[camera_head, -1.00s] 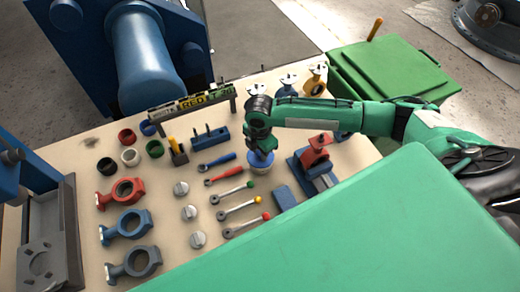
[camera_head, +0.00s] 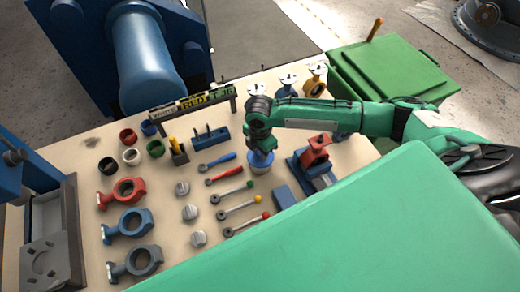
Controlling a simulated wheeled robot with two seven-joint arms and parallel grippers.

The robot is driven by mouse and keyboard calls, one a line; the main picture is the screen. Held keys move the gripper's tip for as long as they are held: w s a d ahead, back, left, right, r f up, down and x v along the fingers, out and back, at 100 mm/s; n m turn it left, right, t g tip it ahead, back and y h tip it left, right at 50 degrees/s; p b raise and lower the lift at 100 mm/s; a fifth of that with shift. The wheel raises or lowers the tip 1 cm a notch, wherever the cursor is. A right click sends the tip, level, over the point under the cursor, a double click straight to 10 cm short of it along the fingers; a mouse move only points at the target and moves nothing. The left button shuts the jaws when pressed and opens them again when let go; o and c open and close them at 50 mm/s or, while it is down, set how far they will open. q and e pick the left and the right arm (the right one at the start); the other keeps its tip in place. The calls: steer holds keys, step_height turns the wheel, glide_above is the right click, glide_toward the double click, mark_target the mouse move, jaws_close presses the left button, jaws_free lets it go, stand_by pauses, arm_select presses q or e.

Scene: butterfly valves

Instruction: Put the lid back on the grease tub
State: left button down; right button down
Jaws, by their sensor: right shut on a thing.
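The grease tub (camera_head: 260,167) is a small round container with a white side and blue at its top, standing on the table right of the blue-handled lever. My right gripper (camera_head: 261,152) points down directly over it, its fingertips at the tub's top. The gripper is shut on a small blue piece, which looks like the lid, though the fingers hide most of it. I cannot tell whether the lid is seated on the rim or just above it. My left gripper is not in view.
Levers with coloured handles (camera_head: 240,205) lie just left of and in front of the tub. A red and blue vise (camera_head: 315,155) and a blue block (camera_head: 284,196) are at its right. A sign rack (camera_head: 192,99) stands behind. Valve bodies (camera_head: 127,223) fill the left.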

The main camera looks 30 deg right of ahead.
steer(key=c, duration=0.6)
jaws_free()
steer(key=shift+r, duration=0.1)
steer(key=shift+r+p, duration=3.45)
steer(key=shift+p, duration=0.4)
jaws_close()
